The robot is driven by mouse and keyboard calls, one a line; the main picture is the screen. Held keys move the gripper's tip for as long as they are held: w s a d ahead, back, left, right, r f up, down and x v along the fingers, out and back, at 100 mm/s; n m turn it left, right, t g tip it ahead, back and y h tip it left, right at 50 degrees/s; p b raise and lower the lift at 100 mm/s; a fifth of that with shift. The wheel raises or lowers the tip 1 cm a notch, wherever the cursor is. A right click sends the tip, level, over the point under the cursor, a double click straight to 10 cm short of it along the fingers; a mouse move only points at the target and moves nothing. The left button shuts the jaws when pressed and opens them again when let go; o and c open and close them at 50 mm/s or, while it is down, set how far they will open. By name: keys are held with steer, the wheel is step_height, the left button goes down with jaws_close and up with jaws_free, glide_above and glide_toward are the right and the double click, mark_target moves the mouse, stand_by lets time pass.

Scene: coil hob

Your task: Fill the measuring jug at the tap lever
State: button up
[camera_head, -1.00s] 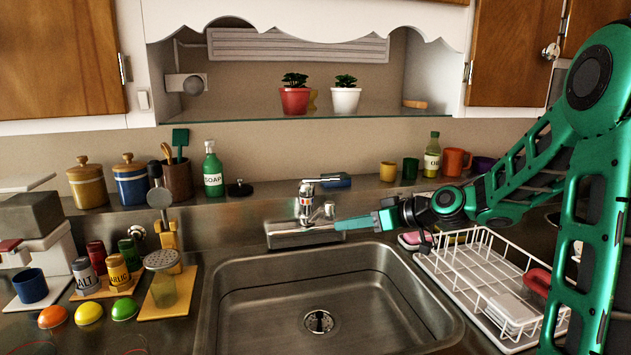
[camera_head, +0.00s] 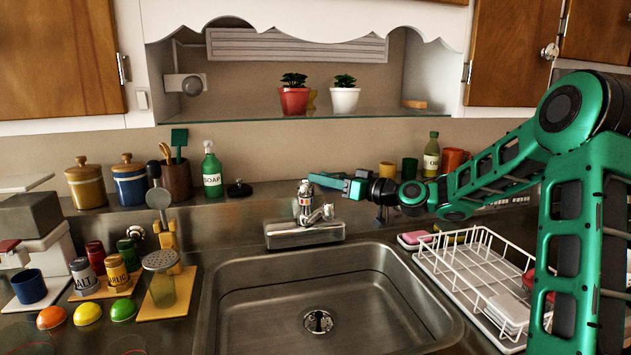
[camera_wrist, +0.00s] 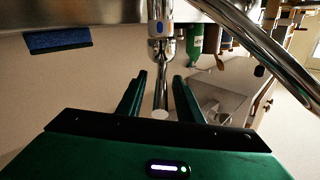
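The chrome tap (camera_head: 304,208) stands behind the sink (camera_head: 262,300); it also shows in the wrist view (camera_wrist: 161,48). Its lever (camera_wrist: 160,98) points towards my palm between my two green fingers. In the head view my gripper (camera_head: 318,180) is at the top of the tap and hides the lever. My gripper (camera_wrist: 160,85) is open, with a gap on each side of the lever; contact is not visible. The sink basin is empty and no water shows. I cannot make out a measuring jug in either view.
A white dish rack (camera_head: 470,270) stands right of the sink. A soap bottle (camera_head: 212,172) and a utensil pot (camera_head: 177,182) stand behind left. A clear shaker (camera_head: 162,285) and spice jars stand left. A shelf (camera_head: 300,114) hangs above the tap.

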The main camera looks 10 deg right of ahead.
steer(key=shift+x, duration=1.05)
jaws_close()
